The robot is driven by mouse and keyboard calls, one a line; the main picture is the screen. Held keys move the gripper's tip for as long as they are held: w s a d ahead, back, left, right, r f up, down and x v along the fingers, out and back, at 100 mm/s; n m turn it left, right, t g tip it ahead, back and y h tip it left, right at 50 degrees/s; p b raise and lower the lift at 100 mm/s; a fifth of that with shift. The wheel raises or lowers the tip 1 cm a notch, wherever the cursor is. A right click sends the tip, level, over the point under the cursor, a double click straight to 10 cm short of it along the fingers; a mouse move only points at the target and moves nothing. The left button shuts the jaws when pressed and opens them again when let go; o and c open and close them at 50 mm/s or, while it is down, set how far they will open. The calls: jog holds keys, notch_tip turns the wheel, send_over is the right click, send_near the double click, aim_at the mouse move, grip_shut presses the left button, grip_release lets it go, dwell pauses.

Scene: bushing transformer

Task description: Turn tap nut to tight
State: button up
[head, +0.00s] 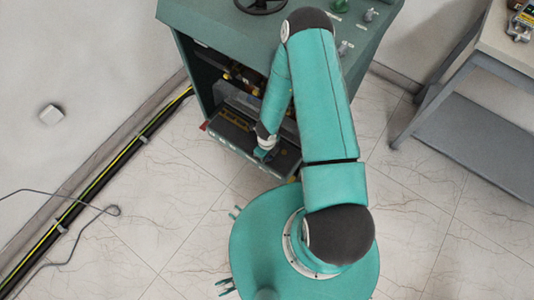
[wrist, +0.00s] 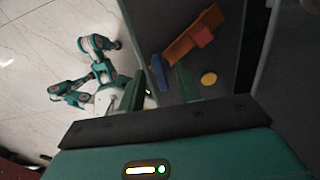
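The teal cabinet (head: 235,30) stands at the top of the head view, with an open front bay and a drawer-like lower tray (head: 225,137). My gripper (head: 264,153) is low at this tray, at the end of my bent arm. I cannot make out the tap nut for certain in either view. Small fittings on the cabinet top include a green knob (head: 340,5) and a grey fitting (head: 345,47).
The wrist view shows a dark surface with an orange-red piece (wrist: 193,38), a blue piece (wrist: 158,72) and a yellow disc (wrist: 208,78). A black wheel (head: 262,5) is on the cabinet. A grey bench (head: 490,50) stands right. Cables (head: 100,178) run along the left wall.

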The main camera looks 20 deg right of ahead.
notch_tip(320, 180, up, 14)
dwell(0.9)
jog(key=shift+s+f, duration=0.15)
dwell(0.4)
